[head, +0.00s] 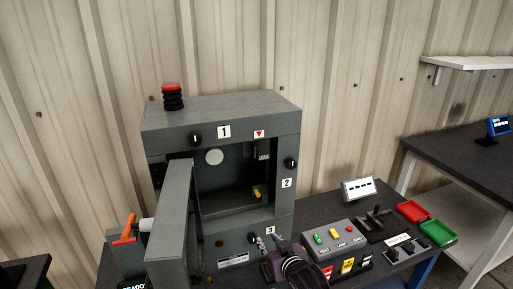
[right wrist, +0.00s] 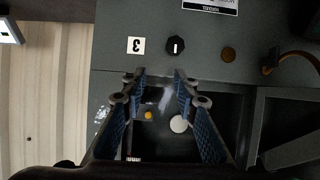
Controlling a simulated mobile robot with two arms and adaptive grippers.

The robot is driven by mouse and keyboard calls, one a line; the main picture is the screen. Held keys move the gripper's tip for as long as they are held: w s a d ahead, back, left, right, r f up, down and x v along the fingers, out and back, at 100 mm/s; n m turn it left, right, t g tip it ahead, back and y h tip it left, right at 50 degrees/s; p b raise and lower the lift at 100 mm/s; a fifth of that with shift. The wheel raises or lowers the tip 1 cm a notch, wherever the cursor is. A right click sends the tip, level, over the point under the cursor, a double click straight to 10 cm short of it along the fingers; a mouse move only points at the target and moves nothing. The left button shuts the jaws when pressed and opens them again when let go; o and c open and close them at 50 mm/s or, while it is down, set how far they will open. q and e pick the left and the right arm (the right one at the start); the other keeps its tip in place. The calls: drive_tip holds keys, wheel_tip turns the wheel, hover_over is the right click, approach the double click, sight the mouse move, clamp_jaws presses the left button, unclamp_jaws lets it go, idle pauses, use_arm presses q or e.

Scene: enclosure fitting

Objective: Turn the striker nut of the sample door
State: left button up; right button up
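The grey enclosure (head: 265,108) stands on the bench with its door (head: 172,225) swung open to the left. My right gripper (head: 265,243) is at the lower right of its front, near label 3 (head: 270,230). In the right wrist view the right gripper (right wrist: 160,77) is open, its two blue-padded fingers apart over the edge of the opening, with nothing clearly held. A black knob (right wrist: 175,45) and a brownish round part (right wrist: 228,53) sit on the front panel beyond the fingertips. I cannot tell which part is the striker nut. My left gripper is not in view.
A red-topped black button (head: 172,97) stands on the enclosure. More black knobs sit by labels 1 and 2. An orange handle (head: 125,232) is at the left. A grey button box (head: 335,238), a red tray (head: 411,211) and a green tray (head: 438,233) lie right.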

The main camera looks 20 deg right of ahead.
drive_tip(key=w+r+t, duration=0.2)
drive_tip(key=w+r, duration=0.1)
drive_tip(key=r, duration=0.5)
drive_tip(key=w+r+t, duration=0.1)
drive_tip(key=w+r, duration=0.1)
drive_tip(key=r, duration=0.6)
drive_tip(key=t, duration=0.2)
approach(255, 149)
drive_tip(key=w, duration=0.2)
drive_tip(key=w+p, duration=0.2)
drive_tip(key=w, duration=0.4)
drive_tip(key=shift+a, duration=0.1)
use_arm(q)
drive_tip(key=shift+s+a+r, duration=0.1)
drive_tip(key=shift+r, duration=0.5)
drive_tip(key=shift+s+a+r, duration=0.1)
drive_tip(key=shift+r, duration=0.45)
use_arm(e)
drive_tip(key=shift+w+f, duration=0.15)
drive_tip(key=shift+w, duration=0.5)
clamp_jaws()
